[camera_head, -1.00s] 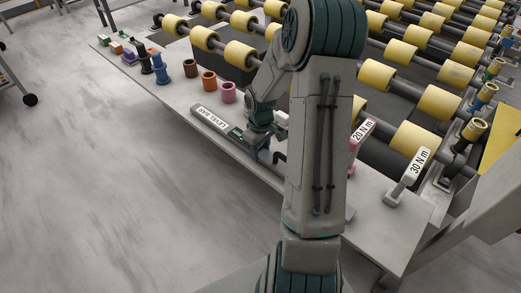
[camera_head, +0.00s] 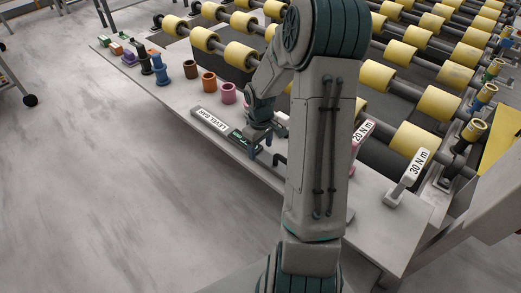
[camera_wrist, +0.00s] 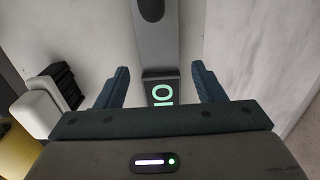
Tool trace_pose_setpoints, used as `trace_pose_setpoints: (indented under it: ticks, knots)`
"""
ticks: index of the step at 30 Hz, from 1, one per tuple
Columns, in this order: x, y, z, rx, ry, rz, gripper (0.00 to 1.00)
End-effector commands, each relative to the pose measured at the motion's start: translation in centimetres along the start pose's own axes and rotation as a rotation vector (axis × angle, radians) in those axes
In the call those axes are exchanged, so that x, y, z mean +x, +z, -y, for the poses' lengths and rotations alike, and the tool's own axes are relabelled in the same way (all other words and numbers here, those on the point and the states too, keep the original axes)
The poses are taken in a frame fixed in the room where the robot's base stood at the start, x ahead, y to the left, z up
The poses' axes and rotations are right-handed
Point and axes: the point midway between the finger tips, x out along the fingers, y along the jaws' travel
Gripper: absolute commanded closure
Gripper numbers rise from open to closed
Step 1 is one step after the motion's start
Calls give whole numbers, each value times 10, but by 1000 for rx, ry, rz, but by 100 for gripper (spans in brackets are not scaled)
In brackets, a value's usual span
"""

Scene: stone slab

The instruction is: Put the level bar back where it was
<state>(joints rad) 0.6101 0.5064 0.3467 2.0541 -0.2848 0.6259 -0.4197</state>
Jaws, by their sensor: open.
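My gripper (camera_head: 254,148) is over the bar's right part, partly hidden by my arm. In the wrist view the grey bar (camera_wrist: 157,45) runs away from me, with a dark oval near the top and a dark panel with green characters at its near end. My gripper (camera_wrist: 160,70) is open, its two fingers on either side of the bar's line with gaps to both. Whether the fingertips reach down beside it, I cannot tell.
Brown, orange and pink spools (camera_head: 209,82) stand behind the bar on the left. Handles marked 20 N m (camera_head: 363,130) and 30 N m (camera_head: 420,160) are at the right. Yellow rollers (camera_head: 400,55) lie behind the slab. The floor in front is clear.

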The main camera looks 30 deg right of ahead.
Motion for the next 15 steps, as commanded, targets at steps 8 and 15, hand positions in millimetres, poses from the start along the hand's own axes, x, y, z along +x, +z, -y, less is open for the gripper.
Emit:
trace_pose_setpoints:
  ticks: [8, 15]
  knots:
    - [-63, 0, -1, 1, 4, -3, 37]
    - [-95, 0, 0, 1, 1, -1, 37]
